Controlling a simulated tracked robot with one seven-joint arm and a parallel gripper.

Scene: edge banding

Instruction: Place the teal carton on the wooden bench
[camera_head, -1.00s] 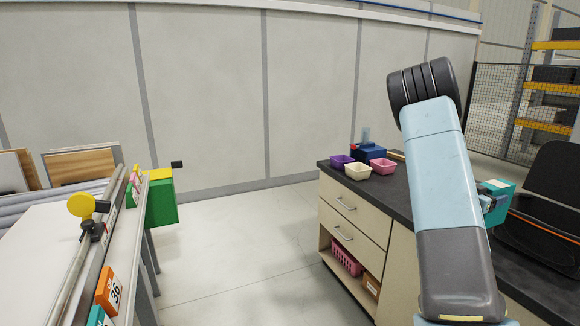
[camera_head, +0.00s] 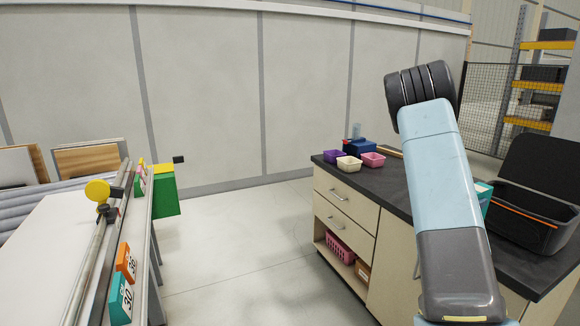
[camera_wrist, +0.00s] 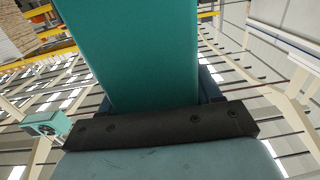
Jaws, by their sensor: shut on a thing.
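The teal carton (camera_head: 484,197) shows only as a small piece at the right edge of my arm in the head view; the arm hides the rest. In the wrist view the teal carton (camera_wrist: 145,50) fills the upper middle, in the grip of my gripper (camera_wrist: 155,108), whose dark edge crosses below it. In the head view the gripper is hidden behind the arm. The bench (camera_head: 357,190) with pale wood drawers and a dark top stands at right, behind my arm. The carton appears over or in front of the bench top; I cannot tell its height.
Purple, cream and pink bins (camera_head: 348,163) and a blue box (camera_head: 359,148) stand at the bench's far end. An open black case (camera_head: 535,218) lies at its right. At left is a machine table (camera_head: 45,245) with number boxes (camera_head: 122,292). The floor between is clear.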

